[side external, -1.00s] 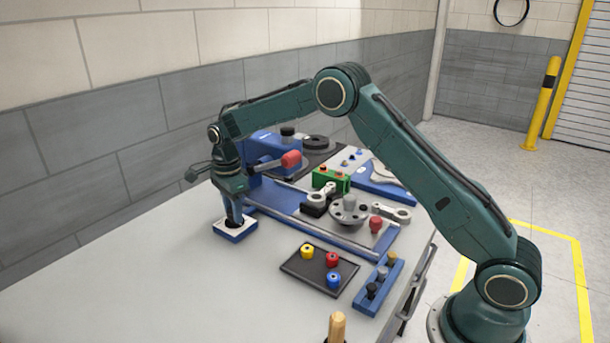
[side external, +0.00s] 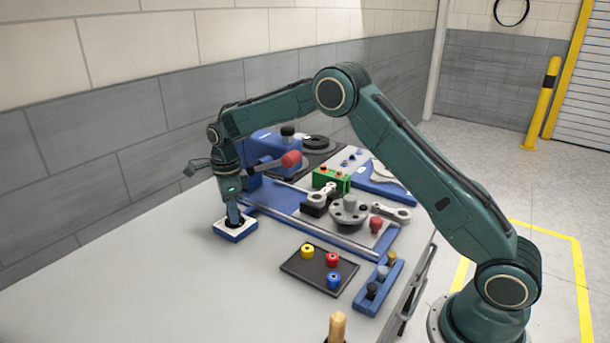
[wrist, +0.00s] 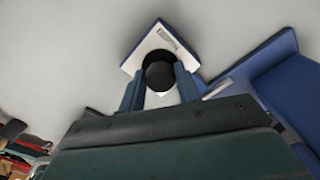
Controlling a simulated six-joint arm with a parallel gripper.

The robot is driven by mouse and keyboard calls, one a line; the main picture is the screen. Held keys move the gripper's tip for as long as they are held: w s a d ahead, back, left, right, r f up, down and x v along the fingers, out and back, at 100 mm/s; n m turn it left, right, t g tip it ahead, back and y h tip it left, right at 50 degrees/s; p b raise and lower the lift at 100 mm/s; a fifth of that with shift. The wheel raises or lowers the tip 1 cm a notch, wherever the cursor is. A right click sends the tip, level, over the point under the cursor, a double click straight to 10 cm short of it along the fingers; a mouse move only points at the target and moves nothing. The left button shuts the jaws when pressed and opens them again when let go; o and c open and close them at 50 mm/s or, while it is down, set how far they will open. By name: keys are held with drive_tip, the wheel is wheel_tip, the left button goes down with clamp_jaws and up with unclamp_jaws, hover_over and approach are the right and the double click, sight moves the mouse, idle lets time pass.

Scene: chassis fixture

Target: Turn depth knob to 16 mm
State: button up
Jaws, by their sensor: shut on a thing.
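The depth knob is a black round knob (wrist: 160,74) on a small white-faced blue block (side external: 235,233) at the left end of the fixture. The block's white face (wrist: 150,45) carries the label "DEPTH" in the wrist view. My gripper (side external: 234,222) points down onto the knob. In the wrist view my gripper (wrist: 160,85) has one finger on each side of the knob and is shut on it. The knob is mostly hidden by the fingers in the side view. I cannot read any scale value or pointer.
A blue fixture base (side external: 325,228) with a red-ended lever (side external: 291,158) stands just right of my gripper. A dark tray (side external: 295,275) holds yellow, red and blue pieces. A blue rack (side external: 362,298) is beside it. The front left table (side external: 130,280) is clear.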

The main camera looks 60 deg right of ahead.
drive_tip(key=shift+s+d+m, duration=0.15)
drive_tip(key=shift+d+m, duration=0.15)
drive_tip(key=shift+m, duration=1.6)
drive_tip(key=shift+a, duration=0.1)
drive_tip(key=shift+m, duration=1.6)
drive_tip(key=o, duration=0.6)
